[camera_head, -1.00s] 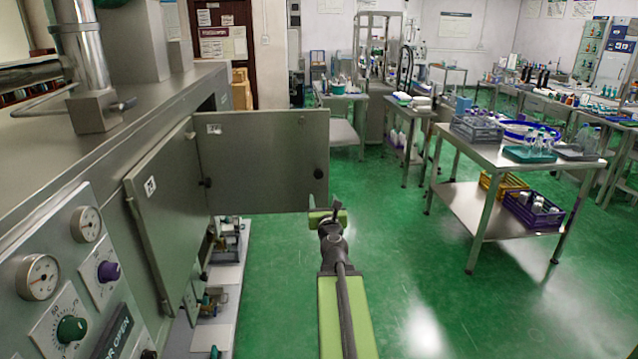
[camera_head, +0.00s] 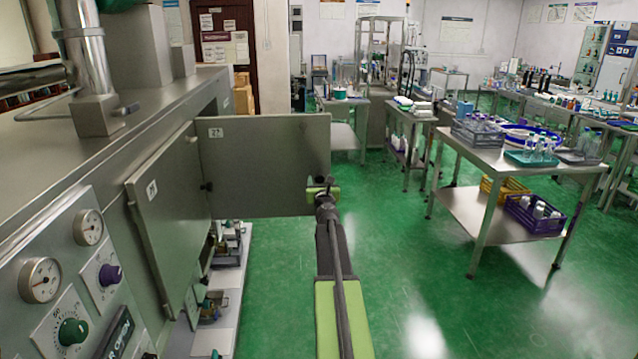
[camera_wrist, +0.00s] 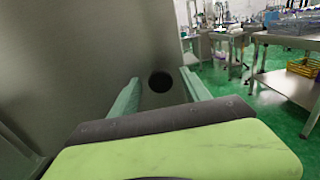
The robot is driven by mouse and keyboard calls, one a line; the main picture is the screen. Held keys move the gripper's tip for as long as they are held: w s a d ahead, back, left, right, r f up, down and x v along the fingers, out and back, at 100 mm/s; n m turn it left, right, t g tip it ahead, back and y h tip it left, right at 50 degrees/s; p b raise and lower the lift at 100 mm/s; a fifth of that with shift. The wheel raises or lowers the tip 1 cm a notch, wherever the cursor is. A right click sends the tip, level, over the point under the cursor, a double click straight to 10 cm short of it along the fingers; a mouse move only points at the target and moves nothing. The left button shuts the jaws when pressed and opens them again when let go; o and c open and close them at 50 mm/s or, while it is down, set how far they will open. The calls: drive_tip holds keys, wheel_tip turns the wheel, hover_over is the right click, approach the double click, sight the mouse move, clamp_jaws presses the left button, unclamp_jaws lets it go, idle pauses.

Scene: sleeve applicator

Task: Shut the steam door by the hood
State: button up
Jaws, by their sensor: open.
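The far grey steel door (camera_head: 265,160) of the machine stands swung out into the room, with a small label at its upper left. The nearer grey door (camera_head: 168,215) also stands angled out from the machine front. I cannot tell from the pictures which of them is the steam door. My gripper (camera_head: 323,188) is at the far door's lower right edge and hides its knob in the head view. In the wrist view, my gripper (camera_wrist: 160,95) is open, its two fingers either side of the dark round knob (camera_wrist: 160,82). I cannot tell if they touch the door.
The machine (camera_head: 60,180) with gauges and dials fills the left side. Pipework and fittings (camera_head: 215,290) show below the doors. A steel table (camera_head: 500,150) with crates and bottles stands to the right. Green floor (camera_head: 400,260) is clear between them.

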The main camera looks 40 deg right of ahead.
clamp_jaws()
idle(0.4)
idle(1.0)
